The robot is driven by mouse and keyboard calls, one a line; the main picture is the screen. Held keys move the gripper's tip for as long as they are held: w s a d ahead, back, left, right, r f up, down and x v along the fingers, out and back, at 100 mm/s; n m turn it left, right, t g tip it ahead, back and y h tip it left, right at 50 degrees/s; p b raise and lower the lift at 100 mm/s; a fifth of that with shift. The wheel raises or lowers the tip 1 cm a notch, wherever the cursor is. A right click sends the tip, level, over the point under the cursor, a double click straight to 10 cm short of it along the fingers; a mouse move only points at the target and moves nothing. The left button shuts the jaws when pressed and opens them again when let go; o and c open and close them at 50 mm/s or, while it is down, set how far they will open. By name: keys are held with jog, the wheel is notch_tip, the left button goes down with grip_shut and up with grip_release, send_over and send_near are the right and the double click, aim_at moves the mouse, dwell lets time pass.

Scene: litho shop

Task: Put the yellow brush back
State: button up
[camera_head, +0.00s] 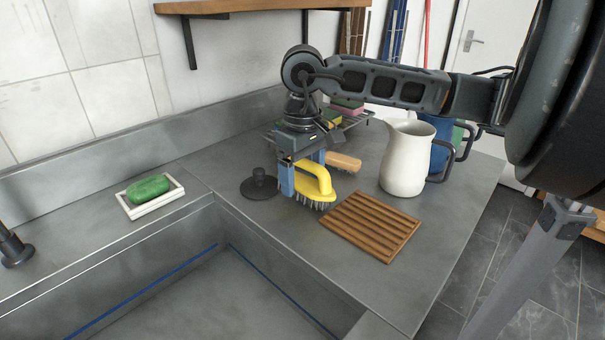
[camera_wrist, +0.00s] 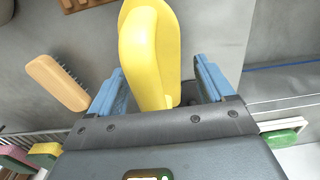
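The yellow brush (camera_head: 322,180) has a looped handle and dark bristles facing down, low over the grey counter. I cannot tell whether the bristles touch the counter. My gripper (camera_head: 303,175) points down with its blue fingers on either side of the brush handle. In the wrist view the yellow handle (camera_wrist: 150,50) lies between the two fingers (camera_wrist: 160,88), with a visible gap, so the gripper looks open. A slatted wooden board (camera_head: 370,226) lies on the counter to the right of the brush; part of it shows in the wrist view (camera_wrist: 215,15).
A black knobbed disc (camera_head: 260,185) is left of the brush, a wooden brush (camera_head: 343,162) behind it. A white pitcher (camera_head: 406,160) and blue container (camera_head: 440,150) stand right. Green soap (camera_head: 148,188) sits in a white dish beyond the sink (camera_head: 200,290). A sponge rack (camera_wrist: 30,148) is behind.

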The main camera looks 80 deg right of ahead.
jog(key=shift+r, duration=0.1)
jog(key=shift+r+p, duration=0.2)
jog(key=shift+p, duration=0.3)
notch_tip(320, 180, up, 12)
jog(key=shift+f+b, duration=0.1)
jog(key=shift+b, duration=0.65)
